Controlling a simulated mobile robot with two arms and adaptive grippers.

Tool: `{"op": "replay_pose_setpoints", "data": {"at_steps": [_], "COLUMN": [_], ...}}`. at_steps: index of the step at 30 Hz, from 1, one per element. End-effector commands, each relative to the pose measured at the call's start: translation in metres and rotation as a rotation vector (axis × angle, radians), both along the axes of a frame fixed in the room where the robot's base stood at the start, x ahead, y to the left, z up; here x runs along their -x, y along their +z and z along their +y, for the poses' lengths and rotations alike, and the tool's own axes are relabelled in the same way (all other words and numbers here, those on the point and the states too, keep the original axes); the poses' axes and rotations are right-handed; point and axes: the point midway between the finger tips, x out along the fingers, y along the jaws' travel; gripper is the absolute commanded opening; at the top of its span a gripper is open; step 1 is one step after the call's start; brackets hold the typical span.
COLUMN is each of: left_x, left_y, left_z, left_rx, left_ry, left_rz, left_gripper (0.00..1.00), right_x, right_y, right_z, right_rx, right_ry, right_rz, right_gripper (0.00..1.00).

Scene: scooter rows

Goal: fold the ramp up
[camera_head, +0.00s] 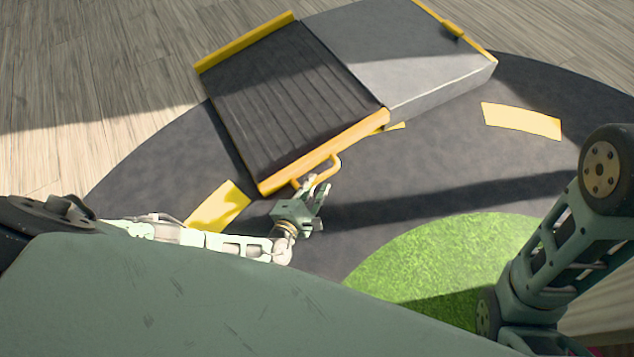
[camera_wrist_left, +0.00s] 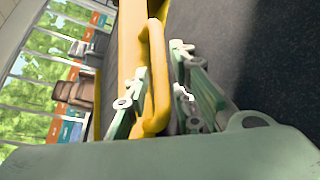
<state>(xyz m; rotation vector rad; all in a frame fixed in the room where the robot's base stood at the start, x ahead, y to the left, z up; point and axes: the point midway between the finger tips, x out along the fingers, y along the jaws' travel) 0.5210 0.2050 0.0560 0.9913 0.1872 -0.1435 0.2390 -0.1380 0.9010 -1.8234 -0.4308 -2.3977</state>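The ramp (camera_head: 290,100) is a dark ribbed panel with yellow edge strips, lying low against a grey platform (camera_head: 415,55). A yellow loop handle (camera_head: 334,166) sticks out from its near yellow edge (camera_head: 345,142). My left gripper (camera_head: 319,186) is at this handle. In the left wrist view the handle (camera_wrist_left: 156,85) stands between the two fingers of the left gripper (camera_wrist_left: 160,68). The fingers are apart, with a gap showing between the handle and the right-hand finger. The left-hand finger is close beside the handle; contact cannot be told. My right gripper is out of view.
The ramp and platform stand on a dark round mat (camera_head: 440,165) with yellow marks (camera_head: 521,121) and a green grassy patch (camera_head: 440,255). Wooden floor (camera_head: 100,70) lies beyond.

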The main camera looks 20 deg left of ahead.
Motion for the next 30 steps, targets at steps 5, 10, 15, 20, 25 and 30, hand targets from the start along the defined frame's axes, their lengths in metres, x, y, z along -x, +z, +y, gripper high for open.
{"op": "replay_pose_setpoints", "data": {"at_steps": [5, 10, 15, 20, 25, 30], "left_x": [-0.020, -0.026, -0.025, -0.025, -0.025, -0.025], "left_y": [-0.007, -0.006, -0.006, -0.006, -0.006, -0.006], "left_z": [-0.001, -0.002, -0.002, -0.002, -0.002, -0.002], "left_rx": [0.002, 0.003, 0.004, 0.004, 0.005, 0.005], "left_ry": [0.001, 0.000, 0.001, 0.001, 0.001, 0.001], "left_rz": [0.001, 0.001, 0.002, 0.002, 0.002, 0.002], "left_gripper": [0.22, 0.22, 0.22, 0.11, 0.00, 0.00], "right_x": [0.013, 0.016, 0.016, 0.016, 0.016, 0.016], "right_y": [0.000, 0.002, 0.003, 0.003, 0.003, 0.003], "right_z": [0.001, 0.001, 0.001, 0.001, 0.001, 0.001], "right_rx": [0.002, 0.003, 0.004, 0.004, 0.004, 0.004], "right_ry": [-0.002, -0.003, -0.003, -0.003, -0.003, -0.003], "right_rz": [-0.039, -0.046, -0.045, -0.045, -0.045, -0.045], "right_gripper": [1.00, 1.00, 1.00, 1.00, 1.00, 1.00]}}
